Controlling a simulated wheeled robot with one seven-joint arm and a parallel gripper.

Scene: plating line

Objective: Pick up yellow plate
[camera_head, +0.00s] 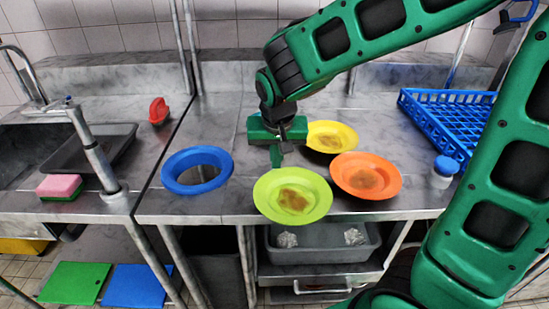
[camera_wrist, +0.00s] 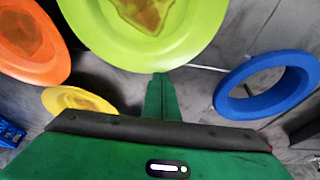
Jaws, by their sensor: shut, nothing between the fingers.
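The yellow plate (camera_head: 333,136) lies on the steel counter behind the orange plate, with a brown stain on it; my gripper hides part of its left side. It also shows in the wrist view (camera_wrist: 60,97) at the lower left. My gripper (camera_head: 276,160) is shut and empty, pointing down to the left of the yellow plate and behind the lime-green plate (camera_head: 310,205). In the wrist view, the shut fingers (camera_wrist: 161,90) are near the rim of the lime-green plate; I cannot tell if they touch.
A stained orange plate (camera_head: 389,187) stands right of the lime-green one. A blue ring (camera_head: 169,181) lies at left. A blue rack (camera_head: 424,115) and a blue-capped jar (camera_head: 443,173) are at right. The sink (camera_head: 40,128), sponge (camera_head: 60,185) and a red item (camera_head: 158,110) are further left.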

